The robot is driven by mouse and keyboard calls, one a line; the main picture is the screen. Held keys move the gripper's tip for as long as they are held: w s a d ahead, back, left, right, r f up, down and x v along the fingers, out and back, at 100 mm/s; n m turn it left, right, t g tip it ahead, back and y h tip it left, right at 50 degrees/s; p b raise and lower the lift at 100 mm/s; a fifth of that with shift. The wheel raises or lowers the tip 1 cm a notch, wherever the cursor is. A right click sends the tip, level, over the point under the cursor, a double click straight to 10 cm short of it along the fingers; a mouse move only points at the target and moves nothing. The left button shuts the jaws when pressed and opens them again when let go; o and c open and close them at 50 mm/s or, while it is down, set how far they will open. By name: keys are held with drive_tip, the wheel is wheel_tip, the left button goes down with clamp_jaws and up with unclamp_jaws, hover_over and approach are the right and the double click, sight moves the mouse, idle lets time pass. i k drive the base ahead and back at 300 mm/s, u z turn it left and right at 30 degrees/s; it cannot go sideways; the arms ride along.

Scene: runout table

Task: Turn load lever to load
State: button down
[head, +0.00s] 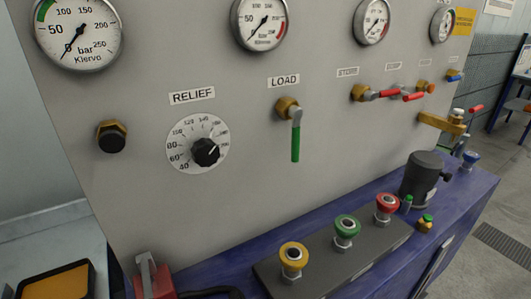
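The load lever (296,134) is on the grey panel under a label reading LOAD (284,81). It has a brass valve body (287,107), a metal neck and a green handle that hangs straight down. Nothing touches it. My gripper is not in view.
Left of the lever is a RELIEF dial (198,145) with a black knob. To the right, red-handled levers (390,93) stick out from the panel. Below, a control box (333,256) carries yellow, green and red buttons. Gauges (259,22) line the top. The space before the lever looks clear.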

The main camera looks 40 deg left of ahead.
sight(296, 112)
drive_tip(key=k, duration=0.4)
drive_tip(key=z, duration=1)
drive_tip(key=i, duration=1.05)
drive_tip(key=u, duration=2.8)
drive_tip(key=i, duration=0.5)
drive_tip(key=k, duration=0.5)
drive_tip(key=u, duration=1)
drive_tip(key=i, duration=0.3)
drive_tip(key=z, duration=0.45)
